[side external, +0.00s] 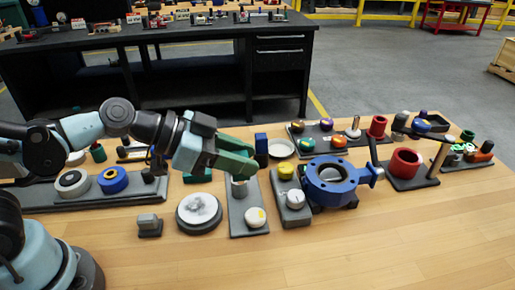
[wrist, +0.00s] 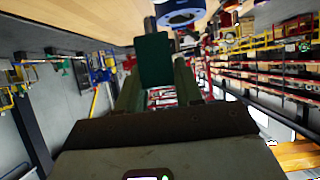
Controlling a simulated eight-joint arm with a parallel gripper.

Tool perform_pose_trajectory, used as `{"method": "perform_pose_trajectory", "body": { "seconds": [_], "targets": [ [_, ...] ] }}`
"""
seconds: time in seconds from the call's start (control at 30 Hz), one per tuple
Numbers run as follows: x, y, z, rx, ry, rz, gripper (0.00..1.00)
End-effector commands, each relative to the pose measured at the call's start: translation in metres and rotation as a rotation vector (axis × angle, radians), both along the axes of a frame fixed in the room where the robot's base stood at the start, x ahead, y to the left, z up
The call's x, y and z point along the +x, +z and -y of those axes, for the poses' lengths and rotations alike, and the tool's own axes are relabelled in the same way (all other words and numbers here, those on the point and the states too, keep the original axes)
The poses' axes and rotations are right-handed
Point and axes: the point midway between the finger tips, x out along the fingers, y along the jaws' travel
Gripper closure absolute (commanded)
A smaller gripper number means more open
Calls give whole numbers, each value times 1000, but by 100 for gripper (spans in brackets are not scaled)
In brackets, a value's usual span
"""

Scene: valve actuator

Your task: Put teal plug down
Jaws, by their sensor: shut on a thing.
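My gripper (side external: 248,163) reaches from the left over the wooden table, its green fingers pointing right and slightly down above a narrow grey tray (side external: 248,222). In the wrist view, a dark teal block, which I take for the teal plug (wrist: 155,60), stands between the two fingertips, and the fingers are shut on it.
Below the gripper are a round grey disc (side external: 199,210) and a grey block with white and yellow caps (side external: 291,200). A red ring on a base (side external: 405,165) stands farther right. A tray with rings (side external: 75,196) is at left. The table front (side external: 330,260) is clear.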

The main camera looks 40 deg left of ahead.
Motion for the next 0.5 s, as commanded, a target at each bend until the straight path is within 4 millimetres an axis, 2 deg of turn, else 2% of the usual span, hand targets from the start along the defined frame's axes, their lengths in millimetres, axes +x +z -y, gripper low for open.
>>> {"method": "perform_pose_trajectory", "body": {
  "seconds": [0.2,0.5],
  "targets": [
    [-14,11,14,1,-3,0,98],
    [-20,17,19,0,0,1,98]
  ]
}}
